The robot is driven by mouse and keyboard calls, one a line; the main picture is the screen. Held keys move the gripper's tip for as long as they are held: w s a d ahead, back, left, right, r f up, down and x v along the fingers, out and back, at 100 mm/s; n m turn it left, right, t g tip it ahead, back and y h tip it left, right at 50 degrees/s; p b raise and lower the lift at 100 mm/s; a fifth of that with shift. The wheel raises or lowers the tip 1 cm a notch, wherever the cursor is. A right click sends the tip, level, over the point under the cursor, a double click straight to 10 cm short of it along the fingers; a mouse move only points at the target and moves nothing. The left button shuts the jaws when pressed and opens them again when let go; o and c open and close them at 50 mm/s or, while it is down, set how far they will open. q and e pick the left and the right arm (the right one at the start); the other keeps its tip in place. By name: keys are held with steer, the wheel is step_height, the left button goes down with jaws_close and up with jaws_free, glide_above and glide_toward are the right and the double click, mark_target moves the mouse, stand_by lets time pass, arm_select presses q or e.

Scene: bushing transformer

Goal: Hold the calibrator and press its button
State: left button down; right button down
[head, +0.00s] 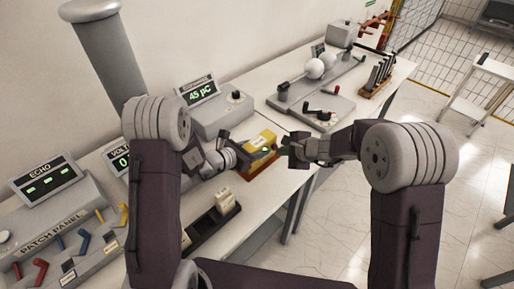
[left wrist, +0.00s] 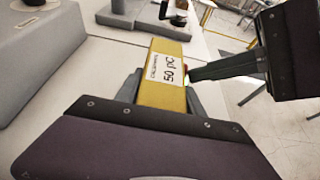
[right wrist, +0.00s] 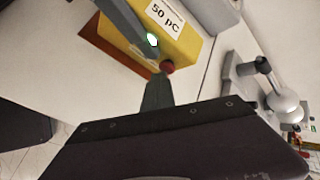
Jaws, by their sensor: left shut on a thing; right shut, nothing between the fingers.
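The calibrator (head: 263,138) is a yellow box with a white label, reading 50 pC in the left wrist view (left wrist: 165,66). My left gripper (head: 250,152) is shut on it, one finger on each side. In the right wrist view the calibrator (right wrist: 182,42) shows a red button (right wrist: 167,66) and a lit green-white lamp (right wrist: 152,40). My right gripper (head: 291,150) is shut and empty, to the right of the calibrator. Its fingertips (right wrist: 158,84) are right at the red button; I cannot tell whether they touch it.
A grey unit with a display reading 45 pC (head: 197,92) stands behind. The patch panel (head: 62,235) is at the left. A device with white spheres (head: 314,69) stands farther back.

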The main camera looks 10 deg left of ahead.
steer(key=s+d, duration=0.1)
steer(key=d, duration=0.1)
steer(key=s+d, duration=0.2)
steer(key=d, duration=0.1)
steer(key=shift+s, duration=0.2)
steer(key=shift+a, duration=0.1)
arm_select(q)
steer(key=c, duration=0.6)
jaws_free()
steer(key=shift+c, duration=0.2)
